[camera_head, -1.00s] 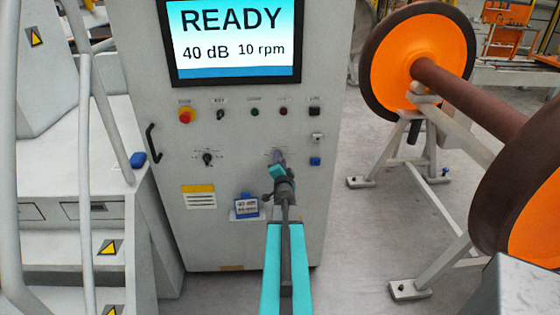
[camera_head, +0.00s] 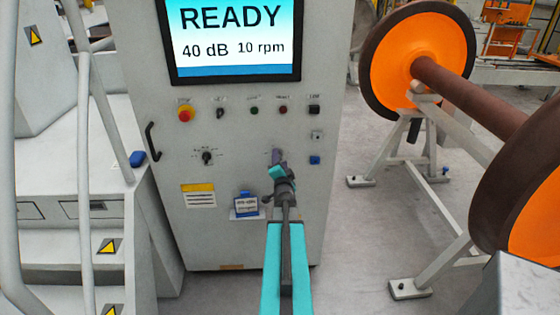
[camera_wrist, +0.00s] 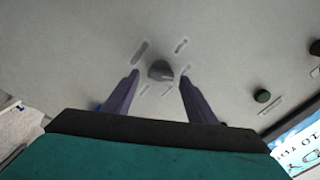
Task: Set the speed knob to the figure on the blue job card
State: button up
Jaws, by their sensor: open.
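The control cabinet (camera_head: 240,130) faces me, and its screen (camera_head: 235,38) reads READY, 40 dB, 10 rpm. In the wrist view a dark knob (camera_wrist: 160,70) with several label marks around it lies between and just beyond the fingertips of my open gripper (camera_wrist: 158,82). The fingers look apart from it. In the head view my gripper (camera_head: 277,156) is at the right-hand knob position and hides that knob. Another dark knob (camera_head: 207,157) with a scale sits to the left.
A black handle (camera_head: 152,142) is at the cabinet's left edge. An orange wheelset (camera_head: 415,62) on a stand is to the right, and steps (camera_head: 60,235) are to the left.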

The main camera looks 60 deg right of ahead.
jog(key=v, duration=0.7)
jog(key=shift+p, duration=0.35)
jog(key=p+v, duration=0.2)
jog(key=p, duration=0.3)
jog(key=shift+a+r+p, duration=0.1)
jog(key=shift+p, duration=0.3)
jog(key=shift+s+a, duration=0.1)
jog(key=shift+s, duration=0.05)
jog(key=shift+p+v, duration=1.4)
jog(key=shift+p, duration=0.7)
